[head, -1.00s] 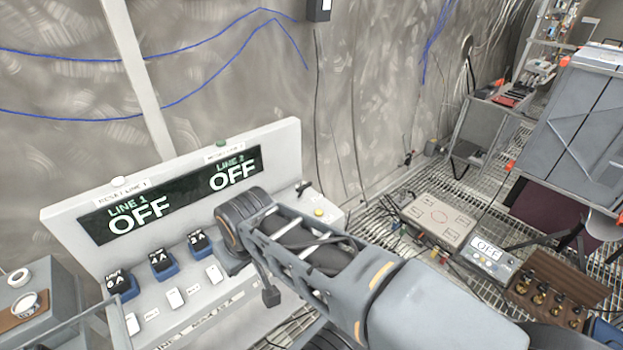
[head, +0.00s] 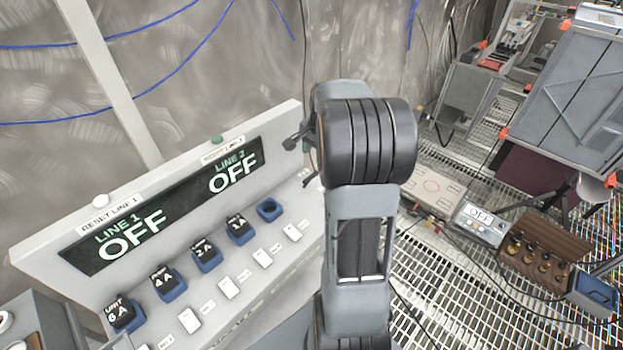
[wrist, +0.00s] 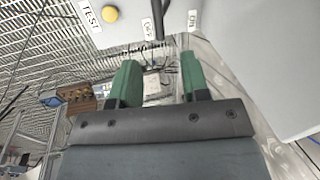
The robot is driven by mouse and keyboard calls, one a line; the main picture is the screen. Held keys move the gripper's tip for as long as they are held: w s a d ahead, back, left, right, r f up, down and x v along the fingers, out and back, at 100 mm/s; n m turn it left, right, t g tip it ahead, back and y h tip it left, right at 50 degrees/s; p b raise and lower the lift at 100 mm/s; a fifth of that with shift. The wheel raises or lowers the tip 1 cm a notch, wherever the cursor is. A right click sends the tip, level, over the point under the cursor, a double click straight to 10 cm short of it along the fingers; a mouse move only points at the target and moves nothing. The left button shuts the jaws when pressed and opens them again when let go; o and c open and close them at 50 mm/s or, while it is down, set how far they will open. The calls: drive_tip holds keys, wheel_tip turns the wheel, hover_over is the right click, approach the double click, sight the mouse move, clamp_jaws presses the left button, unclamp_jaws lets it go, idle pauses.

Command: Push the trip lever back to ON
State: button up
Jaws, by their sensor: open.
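In the wrist view, the trip lever (wrist: 158,18) is a dark bar at the top edge, between the OFF label (wrist: 147,28) and the ON label (wrist: 193,20). It stands close beside the OFF label. My gripper (wrist: 157,72) is open and empty, with two green fingers apart. The lever lies beyond the fingertips, in line with the gap between them, and does not appear touched. In the head view, my arm hides the gripper and much of the panel's right end. The panel display (head: 165,205) reads OFF for line 1 and line 2.
A yellow TEST button (wrist: 109,14) sits left of the lever in the wrist view. Blue sockets with black plugs (head: 205,255) and white switches (head: 229,288) line the panel. A box with an OFF screen (head: 481,220) and a brown block (head: 540,258) stand right, over grating.

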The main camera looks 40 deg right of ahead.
sight(314, 175)
drive_tip(key=shift+m, duration=0.5)
drive_tip(key=w+f, duration=0.1)
drive_tip(key=f, duration=0.3)
drive_tip(key=w+d+f+p, duration=0.1)
drive_tip(key=f, duration=0.4)
drive_tip(key=w+f, duration=0.1)
drive_tip(key=f, duration=0.4)
drive_tip(key=shift+d+f, duration=0.15)
drive_tip(key=shift+f, duration=0.05)
drive_tip(key=shift+s, duration=0.1)
drive_tip(key=c, duration=0.6)
drive_tip(key=shift+f, duration=0.1)
clamp_jaws()
